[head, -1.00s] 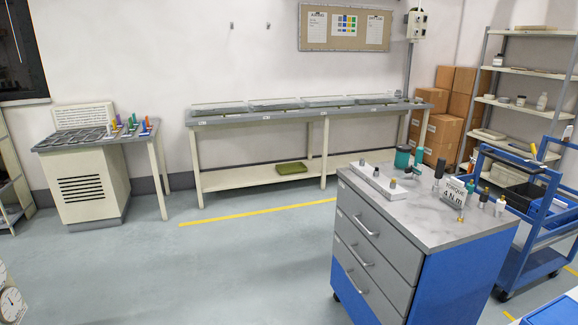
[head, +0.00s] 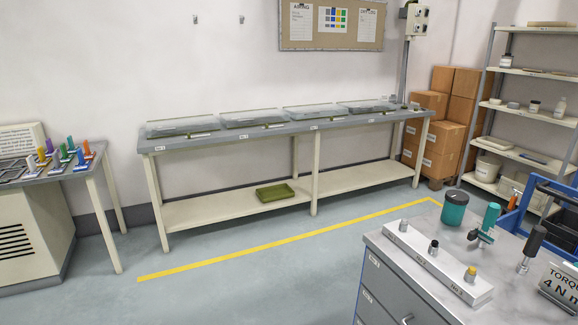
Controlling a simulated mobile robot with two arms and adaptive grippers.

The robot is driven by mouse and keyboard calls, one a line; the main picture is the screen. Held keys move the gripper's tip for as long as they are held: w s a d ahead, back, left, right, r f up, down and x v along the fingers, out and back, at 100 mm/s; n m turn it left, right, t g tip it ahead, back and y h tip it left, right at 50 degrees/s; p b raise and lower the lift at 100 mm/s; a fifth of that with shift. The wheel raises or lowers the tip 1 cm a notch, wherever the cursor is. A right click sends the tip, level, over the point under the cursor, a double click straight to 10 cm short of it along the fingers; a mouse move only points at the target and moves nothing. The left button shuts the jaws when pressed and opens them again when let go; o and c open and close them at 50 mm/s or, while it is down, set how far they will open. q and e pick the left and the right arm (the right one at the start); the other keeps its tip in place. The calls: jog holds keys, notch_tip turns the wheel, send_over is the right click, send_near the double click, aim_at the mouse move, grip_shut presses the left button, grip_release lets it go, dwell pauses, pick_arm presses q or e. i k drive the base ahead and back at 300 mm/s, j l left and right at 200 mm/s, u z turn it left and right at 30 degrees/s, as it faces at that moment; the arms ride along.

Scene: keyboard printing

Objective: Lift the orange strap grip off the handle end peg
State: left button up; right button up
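At the left edge stands a table with a rack of several coloured upright handles (head: 66,152) in purple, orange, green, blue and teal. Neither of my grippers is in view.
A long bench (head: 300,127) with several clear-lidded trays runs along the wall, a green tray (head: 276,192) on its lower shelf. A drawer cabinet (head: 400,290) with tools stands front right, near a blue cart (head: 560,200). The floor between is open, with a yellow line (head: 290,238).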

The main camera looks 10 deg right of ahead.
aim_at(514, 200)
jog(key=i+l+z, duration=0.1)
jog(key=i+z, duration=0.5)
jog(key=z, duration=0.2)
jog(key=i+z, duration=0.35)
jog(key=i+j+z, duration=0.2)
jog(key=z, duration=0.2)
